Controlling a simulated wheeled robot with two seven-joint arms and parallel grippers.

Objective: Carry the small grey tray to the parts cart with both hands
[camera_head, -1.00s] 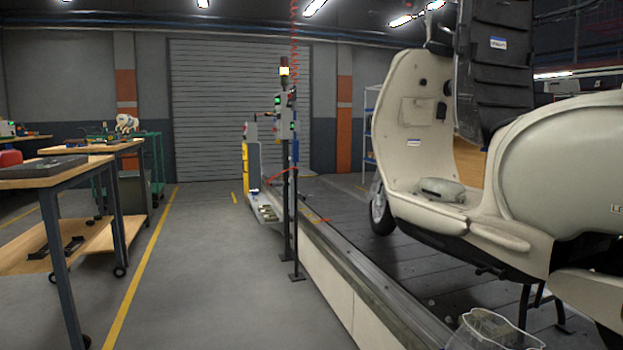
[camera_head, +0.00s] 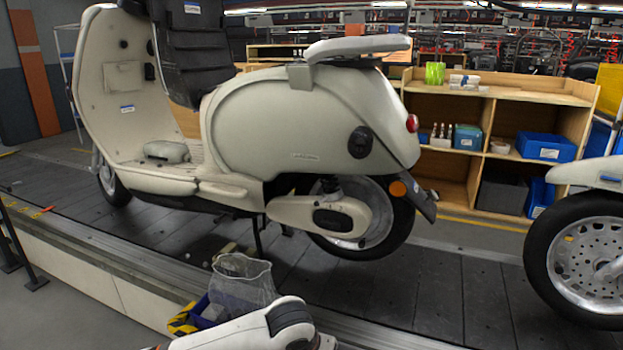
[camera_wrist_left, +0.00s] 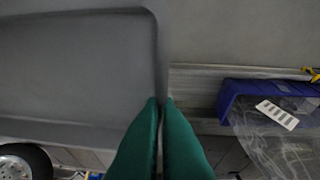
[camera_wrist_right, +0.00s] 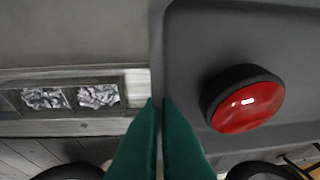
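The small grey tray (camera_wrist_left: 75,75) fills the left of the left wrist view. Its right end wall runs between the two green fingers of my left gripper (camera_wrist_left: 160,101), which are closed on it. In the right wrist view the other end of the tray (camera_wrist_right: 235,35) shows, and my right gripper (camera_wrist_right: 160,101) is closed on its end wall. A round red part with a black rim (camera_wrist_right: 245,103) lies in the tray. The tray and both grippers are out of the head view. I cannot make out the parts cart in any present view.
A cream scooter (camera_head: 290,125) stands on the dark slat conveyor (camera_head: 410,290). A blue bin (camera_head: 208,316) and clear bag (camera_head: 243,282) sit at its near edge. Another scooter's wheel (camera_head: 585,260) is at right. A wooden shelf (camera_head: 490,92) stands behind. Grey floor shows at lower left.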

